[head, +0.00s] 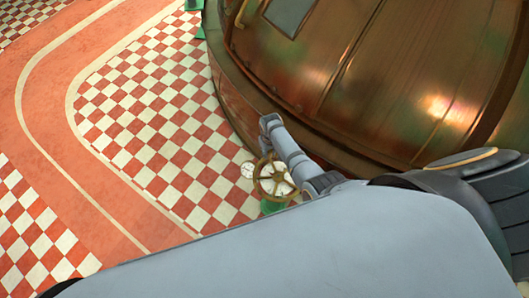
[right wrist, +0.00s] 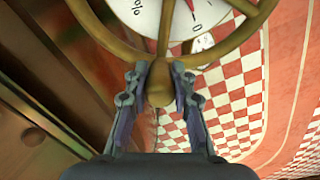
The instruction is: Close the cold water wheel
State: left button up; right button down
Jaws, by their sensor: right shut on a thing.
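The brass wheel (head: 257,183) stands beside the big copper kettle, with a white dial face behind its spokes. In the right wrist view the wheel (right wrist: 222,52) fills the top, and the dial (right wrist: 139,12) shows a "%" sign, a "0" and some red. My right gripper (right wrist: 160,88) has its two dark fingers on either side of a brass knob on the wheel's near rim, shut on it. In the head view the right gripper (head: 298,186) is at the wheel's right side, partly hidden by my arm. My left gripper is not in view.
The copper kettle (head: 370,70) with its dark base band curves close to the right of the wheel. A smaller white dial (head: 247,170) is just left of the wheel, and something green (head: 272,206) is below it. Checked red and white floor (head: 140,110) is open to the left.

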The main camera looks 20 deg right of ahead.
jog(key=shift+d, duration=0.25)
jog(key=c, duration=1.1)
grip_release()
notch_tip(320, 180, up, 12)
jog(key=shift+f, duration=0.1)
